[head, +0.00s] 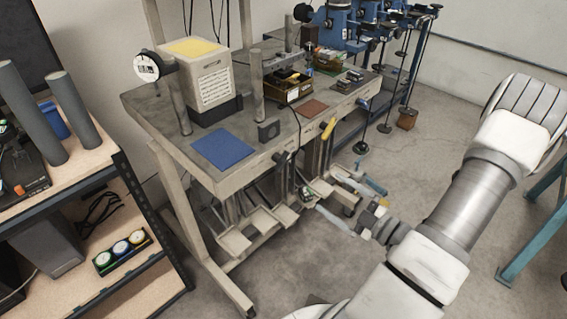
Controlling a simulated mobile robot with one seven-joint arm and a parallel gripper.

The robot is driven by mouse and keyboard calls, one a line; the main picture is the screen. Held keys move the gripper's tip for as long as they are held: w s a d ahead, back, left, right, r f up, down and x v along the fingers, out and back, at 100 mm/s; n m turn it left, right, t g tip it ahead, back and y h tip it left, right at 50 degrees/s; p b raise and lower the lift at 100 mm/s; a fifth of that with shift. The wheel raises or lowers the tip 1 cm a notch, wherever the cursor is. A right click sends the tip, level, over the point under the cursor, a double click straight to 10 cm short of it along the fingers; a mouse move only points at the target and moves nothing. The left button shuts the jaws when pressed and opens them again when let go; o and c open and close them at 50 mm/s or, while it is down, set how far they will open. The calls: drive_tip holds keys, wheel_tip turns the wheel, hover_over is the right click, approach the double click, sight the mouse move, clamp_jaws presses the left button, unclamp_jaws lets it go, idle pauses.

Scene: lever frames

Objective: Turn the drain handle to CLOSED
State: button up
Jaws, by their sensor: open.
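My gripper (324,192) is below the front edge of the workbench, at the end of my arm, which comes in from the lower right. Its two long pale fingers are apart and point up and left, with nothing visibly held between them. A small dark fitting (307,194) shows near the fingertips; I cannot tell whether they touch it. A yellow handle (328,129) sticks out at the bench's front edge, above the gripper and apart from it. A blue-ended bar (376,187) lies just beyond the gripper. No CLOSED mark is readable, and I cannot tell which part is the drain handle.
The workbench (165,118) carries a beige box (203,83), a blue mat (223,149) and grey posts. Pale open trays (262,222) hang below it. A wooden shelf (75,178) stands left. A teal frame (535,225) stands right. Bare floor lies between bench and arm.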

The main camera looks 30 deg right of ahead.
sight(284, 163)
drive_tip(key=b+x, duration=0.1)
drive_tip(key=x, duration=1.6)
drive_tip(key=shift+a+b, duration=0.1)
drive_tip(key=shift+b, duration=0.2)
drive_tip(key=shift+c, duration=0.2)
drive_tip(key=c, duration=1.2)
